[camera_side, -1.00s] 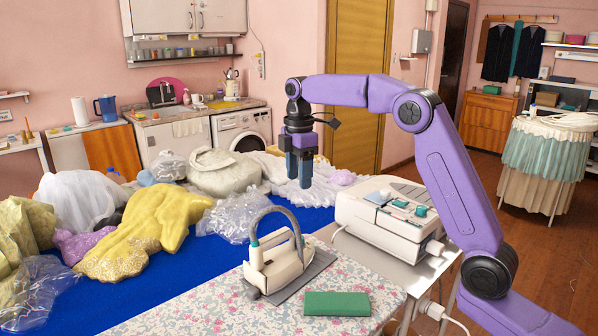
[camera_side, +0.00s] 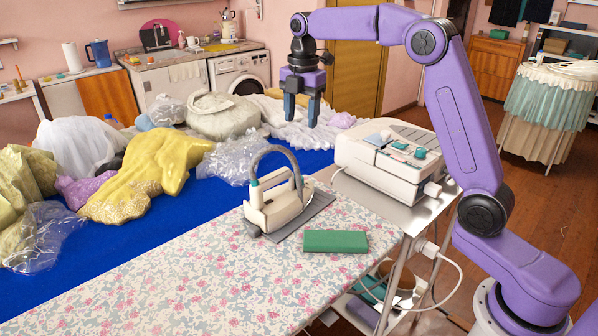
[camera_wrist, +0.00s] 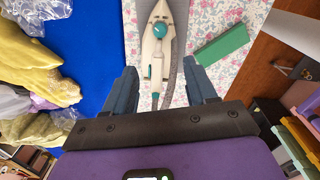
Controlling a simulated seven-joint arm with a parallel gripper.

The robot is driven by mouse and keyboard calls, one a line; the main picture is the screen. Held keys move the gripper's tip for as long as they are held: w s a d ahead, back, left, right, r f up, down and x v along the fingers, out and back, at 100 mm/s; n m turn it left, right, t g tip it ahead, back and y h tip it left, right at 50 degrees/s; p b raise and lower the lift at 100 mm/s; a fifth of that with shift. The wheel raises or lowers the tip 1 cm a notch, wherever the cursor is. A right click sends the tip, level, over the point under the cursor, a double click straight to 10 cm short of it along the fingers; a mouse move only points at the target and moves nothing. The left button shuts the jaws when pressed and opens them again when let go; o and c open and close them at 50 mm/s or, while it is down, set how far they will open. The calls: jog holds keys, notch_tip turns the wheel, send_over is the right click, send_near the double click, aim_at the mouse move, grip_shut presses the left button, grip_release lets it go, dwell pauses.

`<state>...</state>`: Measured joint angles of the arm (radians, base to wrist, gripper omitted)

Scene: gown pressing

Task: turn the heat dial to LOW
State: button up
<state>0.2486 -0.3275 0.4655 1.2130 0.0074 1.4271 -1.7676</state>
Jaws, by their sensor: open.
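The white iron (camera_side: 275,207) rests on a grey pad on the flowered board, with a grey hose arching over it. In the wrist view the iron (camera_wrist: 153,45) lies ahead of my fingers, with a round teal knob (camera_wrist: 163,30) on top. A white station (camera_side: 375,172) with teal controls (camera_side: 419,153) stands to its right in the side view. I cannot read any markings, so which control is the heat dial is unclear. My gripper (camera_side: 301,122) is open and empty, pointing down above and behind the iron. Its spread fingers (camera_wrist: 161,88) also show in the wrist view.
A green block (camera_side: 335,241) lies on the board (camera_side: 180,275) in front of the iron. Garments and clear plastic bags cover the blue table (camera_side: 212,205) at left. The station stands on a metal trolley (camera_side: 415,215) with a cable.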

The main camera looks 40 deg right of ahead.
aim_at(299, 177)
jog(key=f, duration=1.7)
jog(key=shift+w+a, duration=0.15)
jog(key=shift+w, duration=0.15)
grip_shut()
